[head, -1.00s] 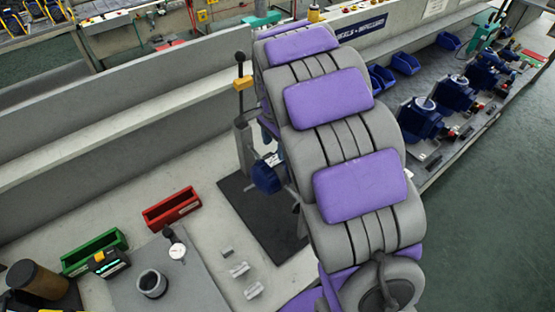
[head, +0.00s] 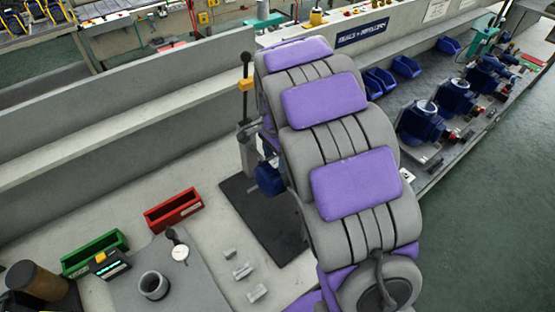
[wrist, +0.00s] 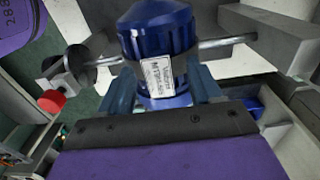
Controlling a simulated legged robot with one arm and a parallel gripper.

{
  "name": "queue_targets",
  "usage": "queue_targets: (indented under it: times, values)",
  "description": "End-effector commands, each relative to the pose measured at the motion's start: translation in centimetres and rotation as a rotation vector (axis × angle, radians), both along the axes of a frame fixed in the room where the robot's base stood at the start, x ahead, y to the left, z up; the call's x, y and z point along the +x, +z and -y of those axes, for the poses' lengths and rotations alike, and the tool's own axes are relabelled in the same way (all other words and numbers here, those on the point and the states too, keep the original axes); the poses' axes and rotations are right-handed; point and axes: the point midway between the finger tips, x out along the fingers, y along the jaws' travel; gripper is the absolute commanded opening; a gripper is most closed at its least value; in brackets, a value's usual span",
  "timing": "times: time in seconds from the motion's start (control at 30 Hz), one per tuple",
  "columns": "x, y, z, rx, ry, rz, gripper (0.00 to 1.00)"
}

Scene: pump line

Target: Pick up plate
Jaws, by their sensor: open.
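My gripper (wrist: 160,90) shows in the wrist view with its two dark blue fingers apart. A blue ribbed body (wrist: 150,30) with a white printed label (wrist: 160,76) is in front of and between the fingers. I cannot tell whether the fingers touch it. A metal rod (wrist: 226,41) runs out on its right. In the head view a blue part (head: 270,178) sits beside the lever press (head: 247,135), partly behind my arm, which hides my gripper there. I cannot pick out for sure which thing is the plate; a flat grey slab (head: 205,292) lies on the bench.
A red bin (head: 172,211), a green bin (head: 93,254) and a dial gauge (head: 180,252) are on the left bench. Small grey metal blocks (head: 242,271) lie near a dark mat (head: 262,222). Several blue pumps (head: 422,122) line the right bench. The green floor (head: 480,240) at right is clear.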

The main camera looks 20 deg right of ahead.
Motion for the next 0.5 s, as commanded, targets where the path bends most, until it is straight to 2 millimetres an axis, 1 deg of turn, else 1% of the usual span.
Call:
queue_targets:
  times: [0.27,0.5]
  values:
    - [0.00,-0.05,0.28,0.003,-0.002,0.001,0.64]
    - [0.01,-0.05,0.03,0.000,0.000,0.001,0.42]
